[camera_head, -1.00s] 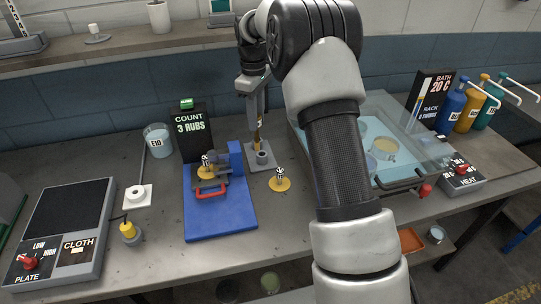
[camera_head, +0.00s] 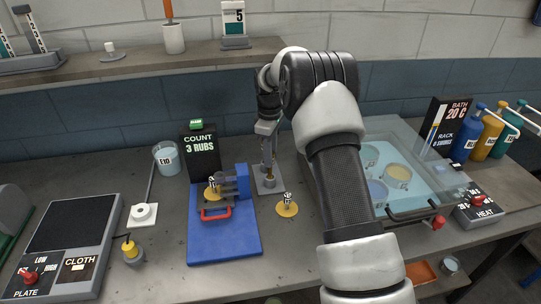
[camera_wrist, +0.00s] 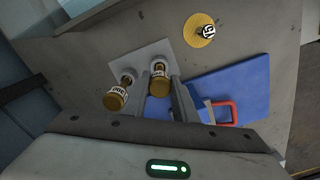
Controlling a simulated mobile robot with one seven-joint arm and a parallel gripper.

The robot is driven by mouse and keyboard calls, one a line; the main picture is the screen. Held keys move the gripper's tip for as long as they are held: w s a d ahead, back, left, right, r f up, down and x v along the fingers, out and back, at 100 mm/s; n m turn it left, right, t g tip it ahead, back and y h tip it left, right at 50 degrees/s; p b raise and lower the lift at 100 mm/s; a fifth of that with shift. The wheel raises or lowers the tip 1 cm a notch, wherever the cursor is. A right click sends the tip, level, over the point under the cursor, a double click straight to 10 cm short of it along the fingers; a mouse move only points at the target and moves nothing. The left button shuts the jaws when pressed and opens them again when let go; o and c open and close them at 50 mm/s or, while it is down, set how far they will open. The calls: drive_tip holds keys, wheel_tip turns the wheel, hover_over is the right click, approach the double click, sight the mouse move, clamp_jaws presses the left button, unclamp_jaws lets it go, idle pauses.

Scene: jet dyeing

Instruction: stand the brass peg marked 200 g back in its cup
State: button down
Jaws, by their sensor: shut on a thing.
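My gripper (camera_head: 268,163) is shut on a brass peg (camera_wrist: 159,82) with a white label, upright between the fingers in the wrist view. The label on this held peg is too small to read surely. Its lower end is at a grey cup (camera_head: 268,184) on a small grey square plate (camera_head: 278,188); I cannot tell whether it is seated or just above. A second brass peg (camera_wrist: 117,97) with a white label stands beside it on the left in the wrist view, its lower end at another cup (camera_wrist: 128,76).
A blue rubbing stand (camera_head: 225,235) with a red handle is left of the plate. A yellow disc with a small weight (camera_head: 287,208) lies in front. A clear water bath (camera_head: 405,165) is to the right, behind my arm. A beaker (camera_head: 166,158) stands at the left.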

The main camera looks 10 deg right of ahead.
drive_tip(key=shift+f, duration=0.15)
drive_tip(key=shift+f, duration=0.2)
drive_tip(key=c, duration=1.4)
unclamp_jaws()
drive_tip(key=shift+c, duration=0.2)
drive_tip(key=shift+r, duration=0.1)
